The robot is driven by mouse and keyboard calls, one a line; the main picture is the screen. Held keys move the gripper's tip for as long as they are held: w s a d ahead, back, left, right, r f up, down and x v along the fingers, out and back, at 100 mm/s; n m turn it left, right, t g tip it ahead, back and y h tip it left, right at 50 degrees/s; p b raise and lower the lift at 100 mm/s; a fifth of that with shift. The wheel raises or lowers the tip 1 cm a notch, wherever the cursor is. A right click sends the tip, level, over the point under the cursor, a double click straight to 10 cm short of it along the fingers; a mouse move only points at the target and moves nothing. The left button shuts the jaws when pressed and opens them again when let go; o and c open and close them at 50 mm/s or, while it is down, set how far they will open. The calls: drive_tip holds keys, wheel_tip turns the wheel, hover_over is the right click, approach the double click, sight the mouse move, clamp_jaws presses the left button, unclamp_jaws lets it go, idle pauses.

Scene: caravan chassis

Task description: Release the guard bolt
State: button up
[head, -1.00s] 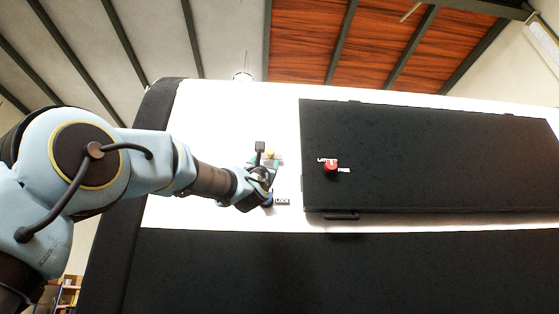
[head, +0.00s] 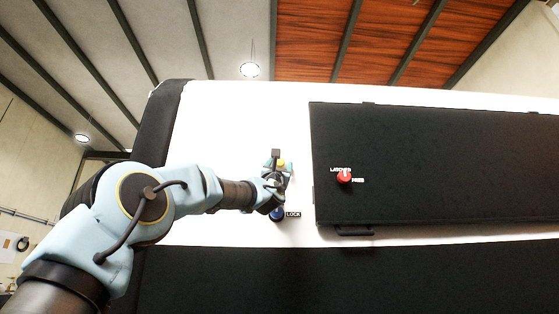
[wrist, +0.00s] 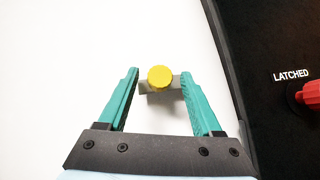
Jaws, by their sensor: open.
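A round yellow knob (wrist: 160,76) on a small grey bracket (wrist: 157,94) stands on the white wall in the wrist view; I take it for the guard bolt. In the head view the yellow knob (head: 281,163) shows just beyond my gripper (head: 283,171). In the wrist view my gripper's (wrist: 160,74) green fingers are open, one on each side of the knob, with visible gaps. Whether the fingertips reach its depth is hard to tell. A blue knob (head: 277,215) beside a LOCK label (head: 293,214) sits just below my gripper.
A black hatch panel (head: 430,165) fills the right, with a red knob (head: 344,176) labelled LATCHED and a dark handle (head: 354,231) at its lower edge. The panel's edge lies close to my right finger. White wall left of the knob is clear.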

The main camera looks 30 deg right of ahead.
clamp_jaws()
idle(0.6)
idle(0.9)
